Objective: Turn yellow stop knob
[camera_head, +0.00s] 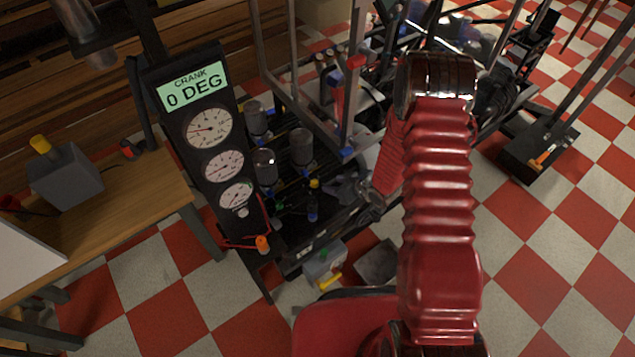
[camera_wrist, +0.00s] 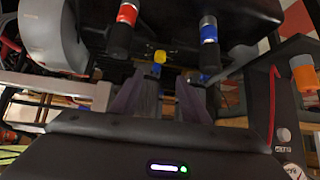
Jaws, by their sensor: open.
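A small yellow knob (camera_wrist: 160,56) shows in the wrist view, ahead of and between the two fingers of my gripper (camera_wrist: 166,84). The fingers are apart and nothing is held between them. A gap seems to remain between the fingertips and the knob, but the exact distance is hard to judge. In the head view a small yellow knob (camera_head: 314,183) stands low on the dark machine. My gripper (camera_head: 338,188) is just right of it, small and dark there, partly hidden behind my red arm.
A red-banded cylinder (camera_wrist: 127,14) and a blue-banded cylinder (camera_wrist: 209,30) flank the upper approach. An orange-capped post (camera_wrist: 303,74) is at right. The gauge panel (camera_head: 205,140) reads "CRANK 0 DEG". Metal frame bars (camera_head: 350,100) stand behind. Another yellow-topped grey box (camera_head: 64,175) sits on the bench.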

